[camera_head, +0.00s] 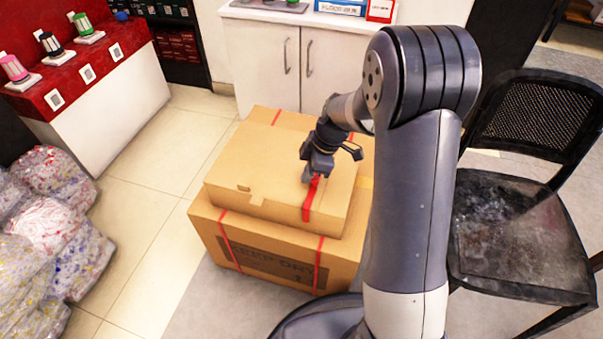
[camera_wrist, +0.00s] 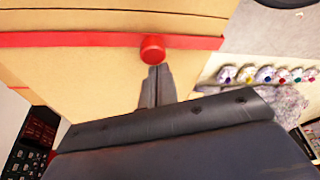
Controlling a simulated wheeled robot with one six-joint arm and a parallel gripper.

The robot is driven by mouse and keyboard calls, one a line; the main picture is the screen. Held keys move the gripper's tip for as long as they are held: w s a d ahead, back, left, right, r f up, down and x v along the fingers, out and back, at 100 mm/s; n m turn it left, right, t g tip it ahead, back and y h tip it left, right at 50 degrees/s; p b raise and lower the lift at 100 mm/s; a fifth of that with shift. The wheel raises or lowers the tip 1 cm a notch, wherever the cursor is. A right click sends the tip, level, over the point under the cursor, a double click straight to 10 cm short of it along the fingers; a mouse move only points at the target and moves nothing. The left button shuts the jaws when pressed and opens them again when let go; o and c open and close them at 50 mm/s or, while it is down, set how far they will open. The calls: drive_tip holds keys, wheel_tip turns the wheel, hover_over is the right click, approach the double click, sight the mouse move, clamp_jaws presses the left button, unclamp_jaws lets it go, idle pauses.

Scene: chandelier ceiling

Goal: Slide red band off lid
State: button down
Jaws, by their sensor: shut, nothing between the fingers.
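A cardboard lid (camera_head: 250,165) rests on a larger cardboard box (camera_head: 205,222) on the floor. A red band (camera_head: 308,205) crosses the lid's right part and hangs over its front edge. In the wrist view the red band (camera_wrist: 70,39) runs sideways across the cardboard, with a round red knob (camera_wrist: 152,47) on it. My gripper (camera_head: 308,179) points down at the band near the lid's front edge. In the wrist view my gripper's fingertips (camera_wrist: 158,69) are together and empty, right at the knob; whether they touch it I cannot tell.
Red bands (camera_head: 228,240) also show on the lower box's front. A black chair (camera_head: 520,235) stands at right, a white cabinet (camera_head: 260,60) behind. Clear bags (camera_head: 45,225) lie at left below a red-topped counter (camera_head: 95,60). Tiled floor (camera_head: 150,215) is free left of the box.

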drive_tip(key=s+d, duration=0.1)
drive_tip(key=d, duration=0.1)
drive_tip(key=s+d+b, duration=0.1)
drive_tip(key=d, duration=0.1)
drive_tip(key=s+d+b, duration=0.1)
drive_tip(key=d, duration=0.2)
idle(0.3)
drive_tip(key=a, duration=0.4)
drive_tip(key=shift+w+r, duration=0.1)
drive_tip(key=shift+r, duration=0.3)
drive_tip(key=p+v, duration=0.3)
drive_tip(key=v, duration=0.6)
drive_tip(key=shift+d, duration=0.15)
